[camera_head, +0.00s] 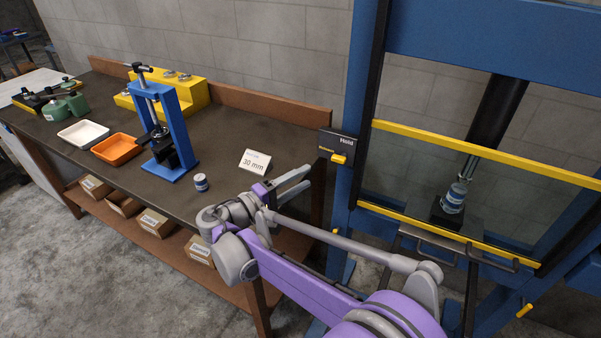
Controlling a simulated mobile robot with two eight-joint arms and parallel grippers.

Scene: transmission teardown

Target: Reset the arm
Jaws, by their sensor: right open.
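My right arm (310,280), purple and grey, reaches in from the bottom right. Its gripper (301,180) is open, with two grey fingers apart and nothing seen between them. It hovers near the right end of the workbench, right of the "30 mm" card (255,162) and left of the blue press frame. My left gripper is not in view.
The bench (225,130) holds a small blue arbor press (170,140), an orange tray (117,149), a white tray (83,133), a yellow stepped block (185,88) and a small can (201,182). A large blue press (345,150) with a yellow-edged guard stands right; a similar can (455,197) is inside.

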